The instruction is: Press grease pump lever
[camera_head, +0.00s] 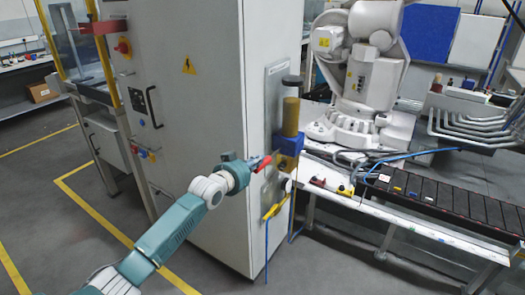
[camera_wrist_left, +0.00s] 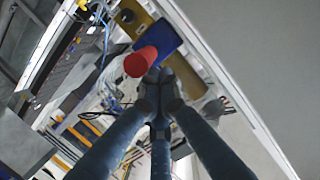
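The grease pump is fixed to a plate on the cabinet's right side, with a blue body (camera_head: 289,142) and a gold cylinder (camera_head: 291,116) above it. Its red lever (camera_head: 263,162) sticks out to the left. My left gripper (camera_head: 250,166) is at the lever's outer end. In the left wrist view, the red lever end (camera_wrist_left: 139,62) points toward the camera, with the blue body (camera_wrist_left: 158,40) behind it. My left gripper's fingers (camera_wrist_left: 160,88) are drawn together just beside the red end. Whether they touch it is unclear. The right gripper is not in view.
The tall grey cabinet (camera_head: 200,100) stands close beside my left arm. A yellow fitting (camera_head: 274,207) with a blue hose hangs below the pump. A white robot arm (camera_head: 367,75) and a conveyor (camera_head: 440,195) are at right. Floor at left is open.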

